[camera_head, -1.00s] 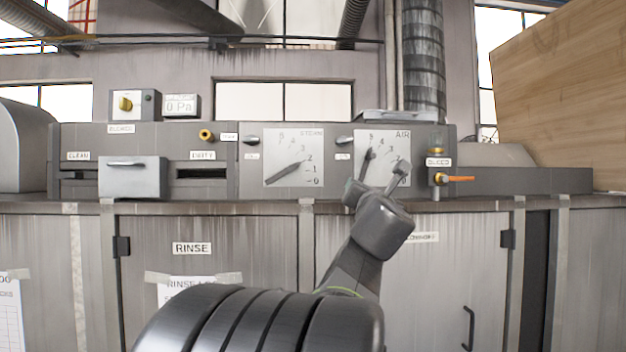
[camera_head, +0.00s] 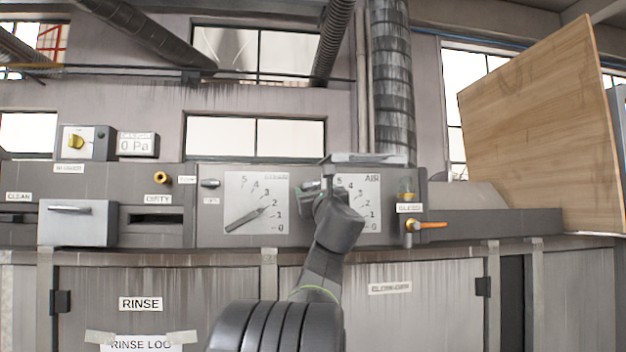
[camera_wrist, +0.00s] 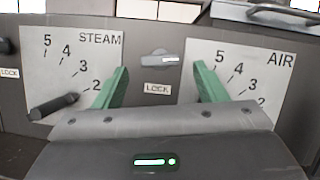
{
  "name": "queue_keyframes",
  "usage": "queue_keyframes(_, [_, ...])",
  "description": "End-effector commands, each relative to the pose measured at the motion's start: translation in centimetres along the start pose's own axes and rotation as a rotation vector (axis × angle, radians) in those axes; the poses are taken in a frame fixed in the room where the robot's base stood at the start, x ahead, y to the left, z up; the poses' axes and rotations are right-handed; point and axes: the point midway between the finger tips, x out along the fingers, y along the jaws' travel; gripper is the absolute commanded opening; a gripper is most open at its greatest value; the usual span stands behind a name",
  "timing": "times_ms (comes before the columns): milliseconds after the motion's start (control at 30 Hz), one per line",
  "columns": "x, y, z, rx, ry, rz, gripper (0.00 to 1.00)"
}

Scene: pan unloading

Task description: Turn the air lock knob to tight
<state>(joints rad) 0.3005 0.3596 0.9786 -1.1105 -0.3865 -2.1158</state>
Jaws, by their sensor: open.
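The air lock knob (camera_wrist: 158,57) is a small grey knob with a bar-like grip lying sideways. It sits between the STEAM dial (camera_wrist: 62,60) and the AIR dial (camera_wrist: 262,75) in the wrist view, above a LOCK label (camera_wrist: 158,89). My gripper (camera_wrist: 160,66) is open, with its green fingers left and right of the knob in the picture, apart from it. In the head view my gripper (camera_head: 313,188) is in front of the panel by the AIR dial (camera_head: 366,190) and mostly hides the knob. My arm hides the AIR pointer.
A similar steam lock knob (camera_head: 210,183) is left of the STEAM dial (camera_head: 255,200). A valve with an orange handle (camera_head: 428,225) is to the right. A metal tray-like piece (camera_head: 366,158) rests on top of the panel. A wooden board (camera_head: 540,130) stands at far right.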

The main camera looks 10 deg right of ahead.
Motion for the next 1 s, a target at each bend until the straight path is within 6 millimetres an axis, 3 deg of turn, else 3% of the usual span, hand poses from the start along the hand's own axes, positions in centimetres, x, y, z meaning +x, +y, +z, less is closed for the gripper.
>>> queue_keyframes(200, [2.6, -0.1, 0.1, 0.001, 0.001, -0.001, 0.65])
queue_keyframes(567, [3.0, 0.0, 0.0, 0.001, 0.000, -0.001, 0.65])
queue_keyframes(600, [3.0, 0.0, 0.0, 0.001, 0.000, -0.001, 0.64])
queue_keyframes(833, [3.0, 0.0, 0.0, 0.001, 0.000, -0.001, 0.21])
queue_keyframes(1000, [2.9, 0.2, -0.3, 0.037, -0.001, -0.014, 0.21])
